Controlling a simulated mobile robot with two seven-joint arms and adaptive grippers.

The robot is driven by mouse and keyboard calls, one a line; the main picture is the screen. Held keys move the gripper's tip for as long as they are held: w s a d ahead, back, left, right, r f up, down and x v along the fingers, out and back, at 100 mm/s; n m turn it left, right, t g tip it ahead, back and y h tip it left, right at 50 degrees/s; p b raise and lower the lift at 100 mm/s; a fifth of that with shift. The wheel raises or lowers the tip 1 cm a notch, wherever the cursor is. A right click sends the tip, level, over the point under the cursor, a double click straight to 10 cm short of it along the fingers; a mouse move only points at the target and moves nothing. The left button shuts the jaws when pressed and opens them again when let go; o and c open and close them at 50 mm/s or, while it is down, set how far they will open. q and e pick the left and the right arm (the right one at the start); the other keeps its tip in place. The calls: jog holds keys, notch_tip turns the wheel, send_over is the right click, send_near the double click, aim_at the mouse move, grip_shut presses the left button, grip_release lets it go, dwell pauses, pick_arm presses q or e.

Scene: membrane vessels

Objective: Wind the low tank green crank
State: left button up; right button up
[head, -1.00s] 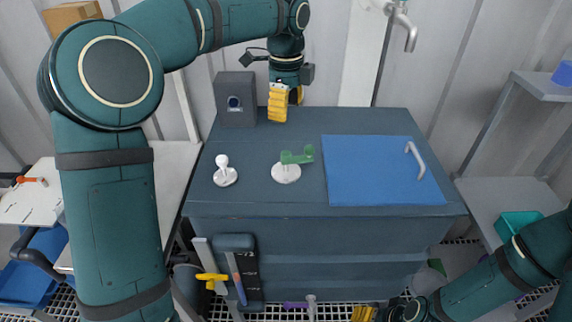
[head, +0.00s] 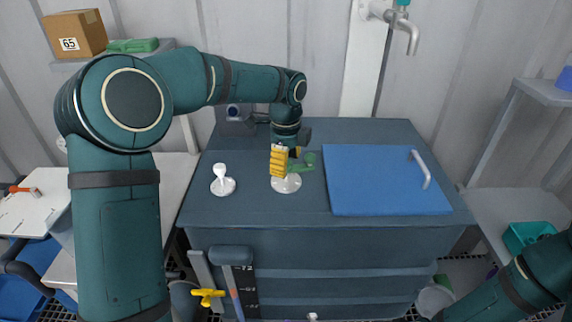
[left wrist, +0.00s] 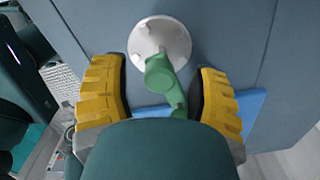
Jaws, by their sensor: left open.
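The low tank is a dark blue-grey box (head: 260,205) with a green crank (head: 308,160) on a round white base (head: 286,184) on its top. In the left wrist view the green crank (left wrist: 160,75) and its white base (left wrist: 160,42) show between my fingers. My left gripper (head: 281,163) is open, its yellow fingers above the crank's hub. In the left wrist view the left gripper (left wrist: 160,95) has a finger on each side of the crank, apart from it. Part of the crank is hidden behind the gripper. My right gripper is out of view; only its arm shows at lower right.
A white knob (head: 221,180) stands left of the crank on the tank top. A blue lid (head: 385,180) with a grey handle (head: 420,170) lies to the right. A yellow valve handle (head: 207,296) is on the front. A grey tap (head: 400,25) hangs behind.

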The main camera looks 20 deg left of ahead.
pick_arm(q)
jog(key=shift+f, duration=0.1)
grip_shut()
dwell(0.3)
